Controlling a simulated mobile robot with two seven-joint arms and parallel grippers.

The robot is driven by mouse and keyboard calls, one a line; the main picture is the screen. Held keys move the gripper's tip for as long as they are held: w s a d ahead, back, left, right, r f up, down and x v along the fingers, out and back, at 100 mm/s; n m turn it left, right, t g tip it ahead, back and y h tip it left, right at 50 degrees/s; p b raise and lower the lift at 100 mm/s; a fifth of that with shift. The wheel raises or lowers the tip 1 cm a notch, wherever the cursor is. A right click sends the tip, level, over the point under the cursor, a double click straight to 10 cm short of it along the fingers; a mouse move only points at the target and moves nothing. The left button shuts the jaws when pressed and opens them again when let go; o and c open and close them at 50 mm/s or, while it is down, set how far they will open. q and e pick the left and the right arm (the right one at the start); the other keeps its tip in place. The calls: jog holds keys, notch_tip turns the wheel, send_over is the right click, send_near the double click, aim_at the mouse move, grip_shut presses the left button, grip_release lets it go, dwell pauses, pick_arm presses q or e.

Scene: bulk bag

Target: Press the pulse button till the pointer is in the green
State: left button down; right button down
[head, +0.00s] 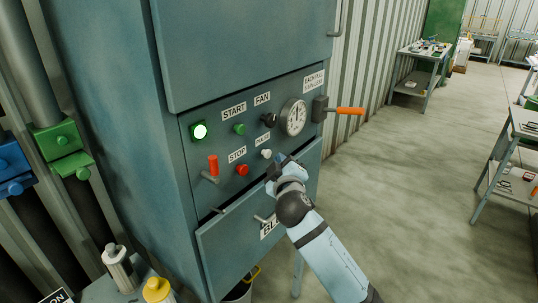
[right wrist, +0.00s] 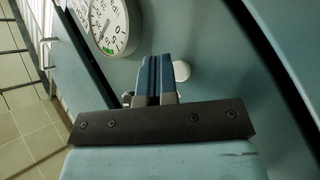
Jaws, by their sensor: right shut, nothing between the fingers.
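The white pulse button (head: 266,154) sits on the grey-blue cabinet's control panel, under a small label. In the right wrist view the white button (right wrist: 182,71) shows partly hidden behind the fingers. My right gripper (head: 281,159) is shut and empty, its tips just right of the button in the head view. The blue fingers (right wrist: 158,78) point at the panel; I cannot tell whether they touch the button. The round dial (head: 293,117) is above; in the right wrist view the dial (right wrist: 109,24) shows a small green patch, but the pointer's exact place is unclear. My left gripper is out of view.
An orange-handled lever (head: 349,111) sticks out right.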

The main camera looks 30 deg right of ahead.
jog(key=shift+w, duration=0.15)
jog(key=shift+w+a, duration=0.2)
jog(key=shift+w, duration=0.05)
jog(key=shift+w+a, duration=0.15)
jog(key=shift+w, duration=0.35)
dwell(0.9)
jog(key=shift+s, duration=0.15)
jog(key=shift+s+d, duration=0.35)
jog(key=shift+s, duration=0.4)
jog(key=s, duration=0.1)
jog(key=s+d+p, duration=0.1)
jog(key=s, duration=0.1)
jog(key=s+d, duration=0.1)
jog(key=shift+s, duration=0.3)
jog(key=shift+a, duration=0.1)
dwell(0.8)
